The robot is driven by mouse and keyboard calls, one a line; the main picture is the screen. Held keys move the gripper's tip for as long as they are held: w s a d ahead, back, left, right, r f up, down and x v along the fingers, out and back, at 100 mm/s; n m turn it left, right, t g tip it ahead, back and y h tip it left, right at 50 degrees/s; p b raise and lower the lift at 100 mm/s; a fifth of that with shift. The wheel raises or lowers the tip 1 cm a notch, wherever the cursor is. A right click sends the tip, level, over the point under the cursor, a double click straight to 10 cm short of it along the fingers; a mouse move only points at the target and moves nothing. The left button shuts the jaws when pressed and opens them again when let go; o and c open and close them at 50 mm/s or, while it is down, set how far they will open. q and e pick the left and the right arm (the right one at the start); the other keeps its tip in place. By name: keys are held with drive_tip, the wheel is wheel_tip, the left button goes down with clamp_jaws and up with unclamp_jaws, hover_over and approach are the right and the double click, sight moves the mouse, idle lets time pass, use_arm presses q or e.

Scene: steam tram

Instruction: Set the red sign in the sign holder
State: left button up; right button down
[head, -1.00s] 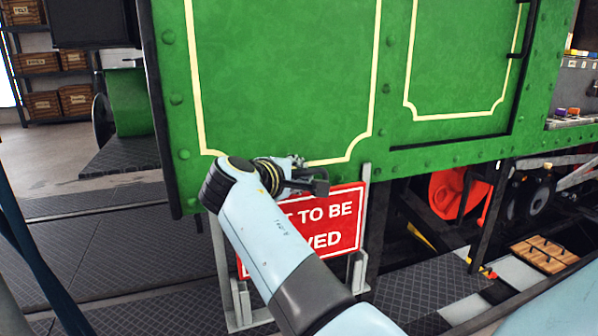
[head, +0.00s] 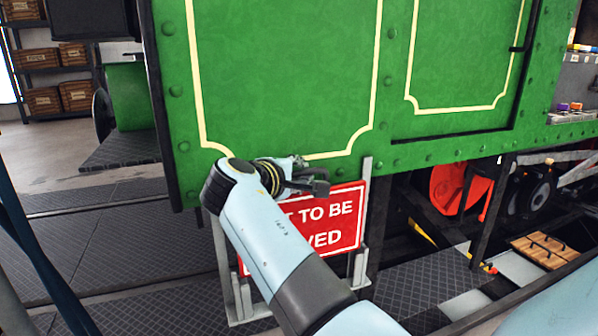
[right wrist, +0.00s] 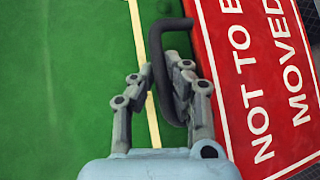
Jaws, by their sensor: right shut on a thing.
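The red sign (head: 335,225) with white lettering stands roughly upright between the two posts of the grey sign holder (head: 220,265). My right gripper (head: 316,185) is at the sign's top edge, and my arm covers the sign's left and lower middle. In the right wrist view the gripper's fingers (right wrist: 168,90) are shut on the sign's dark bar handle (right wrist: 160,65), and the sign also shows there (right wrist: 255,75). Whether the sign's lower edge is fully seated is hidden. My left gripper is not in view.
The green tram body (head: 285,80) stands close behind the sign and gripper. A wooden crate lid (head: 543,250) lies at the right, near a red wheel (head: 450,188). Patterned floor plates (head: 90,250) lie clear at the left.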

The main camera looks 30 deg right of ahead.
sight(298, 200)
drive_tip(key=shift+s+a+f, duration=0.1)
drive_tip(key=shift+a+f, duration=0.05)
drive_tip(key=shift+f, duration=0.1)
drive_tip(key=shift+f+b, duration=0.65)
drive_tip(key=shift+f, duration=0.5)
drive_tip(key=shift+s+a+f+b, duration=0.1)
drive_tip(key=shift+f+b, duration=0.7)
drive_tip(key=shift+f, duration=0.7)
drive_tip(key=shift+r+p, duration=0.1)
drive_tip(key=shift+p, duration=0.4)
drive_tip(key=shift+f, duration=0.2)
